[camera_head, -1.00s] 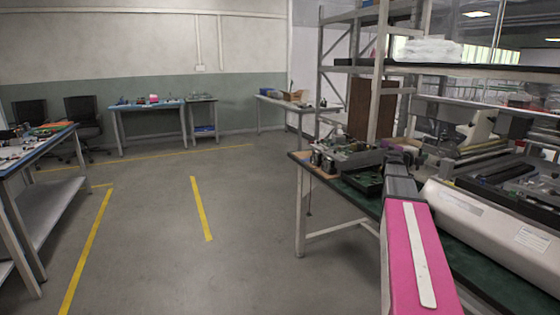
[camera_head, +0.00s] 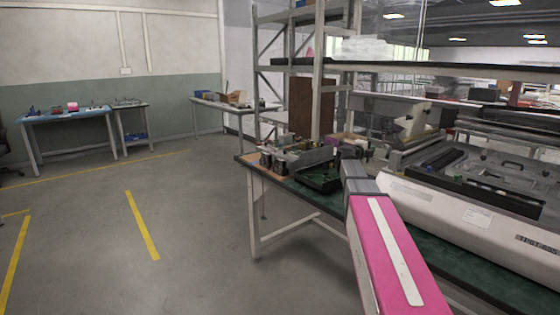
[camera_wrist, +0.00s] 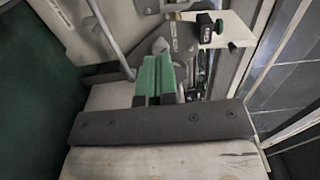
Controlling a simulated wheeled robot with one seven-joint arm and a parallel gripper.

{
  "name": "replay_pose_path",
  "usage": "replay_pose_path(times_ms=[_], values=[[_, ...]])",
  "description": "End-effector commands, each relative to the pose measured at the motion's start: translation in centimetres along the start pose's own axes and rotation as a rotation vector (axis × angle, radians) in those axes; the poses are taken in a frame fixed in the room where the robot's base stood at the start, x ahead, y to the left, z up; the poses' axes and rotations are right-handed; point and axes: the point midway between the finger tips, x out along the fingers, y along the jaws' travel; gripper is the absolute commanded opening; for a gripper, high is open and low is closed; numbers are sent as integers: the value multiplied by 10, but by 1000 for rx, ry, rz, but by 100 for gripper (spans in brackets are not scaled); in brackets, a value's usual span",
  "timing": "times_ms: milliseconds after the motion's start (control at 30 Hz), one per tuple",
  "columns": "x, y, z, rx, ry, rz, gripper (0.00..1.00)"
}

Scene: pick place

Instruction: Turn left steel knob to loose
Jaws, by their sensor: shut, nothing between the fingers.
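My gripper (camera_wrist: 157,72) shows in the wrist view as green fingers, shut and empty, in front of a machine part. Just beyond the fingertips is a grey metal piece (camera_wrist: 160,45), partly hidden by them. I cannot tell whether it is the left steel knob or whether the fingers touch it. A black block with a green mark (camera_wrist: 219,26) sits on a pale plate to the right. In the head view the machine (camera_head: 470,205) stands on the green-topped bench at the right. My pink arm reaches toward the bench; my gripper cannot be made out there.
Boards and a black tray (camera_head: 318,178) lie on the bench's left end. A metal rack (camera_head: 317,75) stands behind it. In the wrist view, a metal rod (camera_wrist: 108,38) is left of the fingers. Open floor (camera_head: 170,240) lies left of the bench.

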Motion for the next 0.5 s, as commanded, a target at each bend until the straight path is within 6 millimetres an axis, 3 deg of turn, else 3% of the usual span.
replay_pose_path(times_ms=[500], values=[[56,0,0,0,1,0,0]])
